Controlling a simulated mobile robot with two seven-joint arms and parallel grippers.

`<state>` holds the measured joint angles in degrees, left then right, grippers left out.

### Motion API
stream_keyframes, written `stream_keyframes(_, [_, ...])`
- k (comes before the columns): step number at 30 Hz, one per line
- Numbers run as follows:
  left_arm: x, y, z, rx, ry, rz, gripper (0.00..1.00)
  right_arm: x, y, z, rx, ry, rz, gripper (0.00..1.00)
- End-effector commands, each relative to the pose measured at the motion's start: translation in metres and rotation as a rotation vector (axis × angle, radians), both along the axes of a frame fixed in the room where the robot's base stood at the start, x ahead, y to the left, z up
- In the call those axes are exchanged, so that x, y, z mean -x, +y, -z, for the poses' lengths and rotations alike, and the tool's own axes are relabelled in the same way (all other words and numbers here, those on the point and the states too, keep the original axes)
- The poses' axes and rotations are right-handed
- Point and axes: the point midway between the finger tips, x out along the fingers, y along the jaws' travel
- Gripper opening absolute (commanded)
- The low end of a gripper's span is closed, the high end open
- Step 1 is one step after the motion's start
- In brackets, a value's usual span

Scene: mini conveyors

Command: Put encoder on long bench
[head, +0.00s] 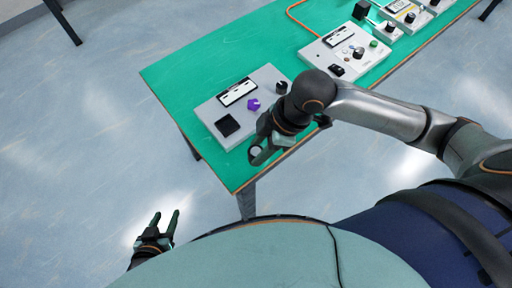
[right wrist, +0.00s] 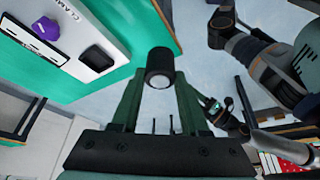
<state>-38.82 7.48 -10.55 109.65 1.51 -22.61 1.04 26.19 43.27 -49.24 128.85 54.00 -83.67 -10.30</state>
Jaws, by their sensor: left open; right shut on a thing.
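My right gripper (head: 262,158) is shut on the encoder, over the near edge of the green long bench (head: 200,65). In the right wrist view the encoder (right wrist: 159,62) is a short black cylinder with a pale round end. It sits between the fingertips of the right gripper (right wrist: 159,85), and the floor shows behind it. In the head view the hand hides most of it. My left gripper (head: 166,222) is open and empty, low over the floor in front of the bench.
A grey panel (head: 205,107) with a white label, a purple knob (head: 253,104) and a black square part (head: 228,125) lies at the bench's near end. A second panel (head: 312,53) and smaller units stand farther right. The bench's left part is bare.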

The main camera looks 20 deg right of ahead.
Motion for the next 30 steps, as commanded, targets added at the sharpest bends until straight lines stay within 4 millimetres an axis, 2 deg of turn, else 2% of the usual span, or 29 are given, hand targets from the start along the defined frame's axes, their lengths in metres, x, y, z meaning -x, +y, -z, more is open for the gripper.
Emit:
stream_keyframes(1, [0.0,0.0,0.003,0.0,-0.002,0.0,0.5,-0.009,-0.002,0.014,0.001,0.004,0.004,0.0])
stream_keyframes(3, [0.0,0.0,0.006,0.0,-0.002,0.0,0.5,-0.019,-0.003,0.027,0.0,0.004,0.003,0.0])
stream_keyframes(9, [0.0,0.0,0.009,0.0,-0.002,0.0,0.5,-0.039,-0.007,0.049,-0.001,0.001,0.0,0.0])
stream_keyframes(15, [0.0,0.0,0.011,0.0,-0.002,0.001,0.5,-0.047,-0.008,0.06,-0.001,0.0,-0.001,0.0])
stream_keyframes(21, [0.0,0.0,0.013,-0.001,-0.001,0.001,0.5,-0.046,-0.009,0.087,0.001,0.001,0.0,0.0])
stream_keyframes(30, [0.0,0.0,0.013,-0.001,0.0,0.001,0.5,-0.046,-0.009,0.09,-0.001,-0.001,-0.001,0.0])
